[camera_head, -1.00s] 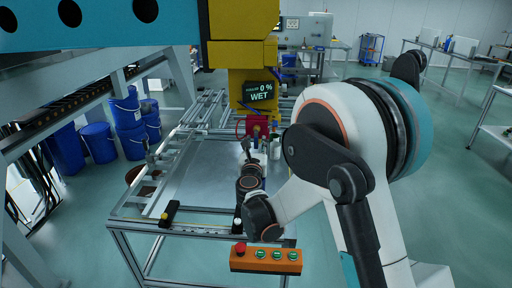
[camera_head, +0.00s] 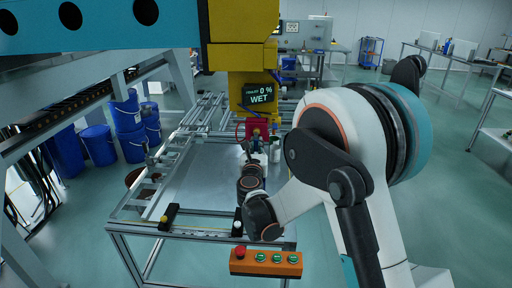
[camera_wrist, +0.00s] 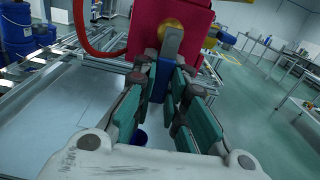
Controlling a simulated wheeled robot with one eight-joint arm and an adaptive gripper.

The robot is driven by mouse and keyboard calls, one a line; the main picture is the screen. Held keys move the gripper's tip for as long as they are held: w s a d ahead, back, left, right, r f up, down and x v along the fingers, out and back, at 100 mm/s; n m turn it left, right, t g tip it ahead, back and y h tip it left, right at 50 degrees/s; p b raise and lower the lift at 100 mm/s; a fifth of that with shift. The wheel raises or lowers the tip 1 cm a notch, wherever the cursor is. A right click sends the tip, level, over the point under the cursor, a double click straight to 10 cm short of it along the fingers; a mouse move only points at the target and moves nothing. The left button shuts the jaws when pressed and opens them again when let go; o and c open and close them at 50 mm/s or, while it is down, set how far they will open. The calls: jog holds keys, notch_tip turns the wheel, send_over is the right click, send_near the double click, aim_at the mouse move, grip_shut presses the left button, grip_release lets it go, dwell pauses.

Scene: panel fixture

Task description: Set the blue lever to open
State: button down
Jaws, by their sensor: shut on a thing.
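The blue lever (camera_wrist: 162,78) hangs below a grey metal arm (camera_wrist: 173,42) on the front of a red box (camera_wrist: 150,22) in the wrist view. A brass-coloured pivot (camera_wrist: 174,24) shows at the top of that arm. My gripper (camera_wrist: 161,84) has teal-padded fingers, one on each side of the blue lever, shut on it. In the head view the red box (camera_head: 257,127) is under the yellow machine, and my gripper (camera_head: 252,158) reaches up to it. The lever is small and partly hidden by the fingers there.
A yellow machine column (camera_head: 243,85) with a display reading "0 % WET" (camera_head: 261,95) stands above a metal-framed table (camera_head: 190,190). An orange button box (camera_head: 266,261) is at the table's front. A red hose (camera_wrist: 84,35) hangs left of the red box. Blue buckets (camera_head: 127,110) stand at left.

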aim_at(266, 138)
jog(key=d+n, duration=0.1)
jog(key=n, duration=0.2)
jog(key=d+r+n, duration=0.1)
jog(key=n, duration=0.2)
jog(key=d+n, duration=0.1)
jog(key=n, duration=0.2)
jog(key=shift+d+r+n, duration=0.15)
jog(key=shift+r+n, duration=0.15)
jog(key=shift+d+r+n+p, duration=0.2)
jog(key=shift+r+n, duration=0.25)
jog(key=shift+n, duration=0.9)
jog(key=shift+d+r+n+p, duration=0.2)
jog(key=shift+r+n, duration=0.25)
jog(key=shift+n, duration=0.85)
jog(key=shift+d+r+n+p, duration=0.1)
jog(key=shift+r+n+p, duration=0.3)
jog(key=shift+n, duration=0.95)
jog(key=shift+r, duration=0.1)
jog(key=c, duration=1.6)
grip_release()
jog(key=shift+s, duration=0.1)
